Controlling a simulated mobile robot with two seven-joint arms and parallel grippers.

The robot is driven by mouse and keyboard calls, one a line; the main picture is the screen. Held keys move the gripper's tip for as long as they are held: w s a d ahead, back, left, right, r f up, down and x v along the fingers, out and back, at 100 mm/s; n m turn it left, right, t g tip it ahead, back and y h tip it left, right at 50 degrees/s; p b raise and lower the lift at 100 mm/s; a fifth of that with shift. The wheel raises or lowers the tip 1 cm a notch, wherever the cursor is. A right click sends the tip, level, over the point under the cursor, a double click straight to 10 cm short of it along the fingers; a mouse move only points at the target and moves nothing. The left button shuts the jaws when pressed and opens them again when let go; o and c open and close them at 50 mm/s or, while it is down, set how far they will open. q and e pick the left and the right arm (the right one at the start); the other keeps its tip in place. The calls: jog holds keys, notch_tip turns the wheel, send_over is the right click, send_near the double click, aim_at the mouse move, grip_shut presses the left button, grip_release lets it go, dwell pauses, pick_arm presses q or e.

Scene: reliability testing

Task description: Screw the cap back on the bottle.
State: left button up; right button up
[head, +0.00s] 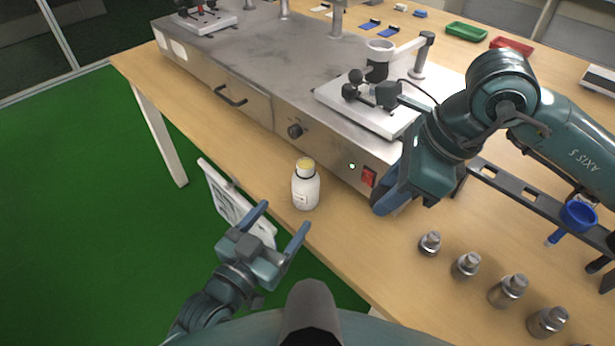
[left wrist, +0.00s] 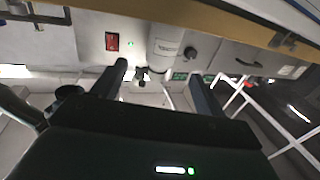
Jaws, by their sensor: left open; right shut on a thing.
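The white bottle (head: 306,190) stands upright near the table's front edge, its top uncapped and yellowish. It also shows in the left wrist view (left wrist: 166,40), beyond and between my left fingertips. My left gripper (head: 286,214) is open and empty, in front of the bottle and apart from it. Its two fingers show in the left wrist view (left wrist: 158,70). My right gripper (head: 388,200) is right of the bottle, by the machine's front corner, fingers pointing down. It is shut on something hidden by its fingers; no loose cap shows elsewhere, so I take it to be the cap.
A grey metal bench unit (head: 240,75) with a red switch (head: 369,177) stands behind the bottle. Several small metal weights (head: 466,265) stand at the right front. A dark rack (head: 520,195) with a blue funnel (head: 578,215) is at the right. A white panel (head: 230,200) hangs below the table edge.

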aim_at(301, 194)
pick_arm(q)
jog(key=shift+x, duration=3.4)
jog(key=shift+b+x, duration=0.45)
jog(key=shift+x, duration=2.15)
jog(key=shift+w+a+f, duration=0.1)
jog(key=shift+a, duration=0.1)
jog(key=c, duration=1.2)
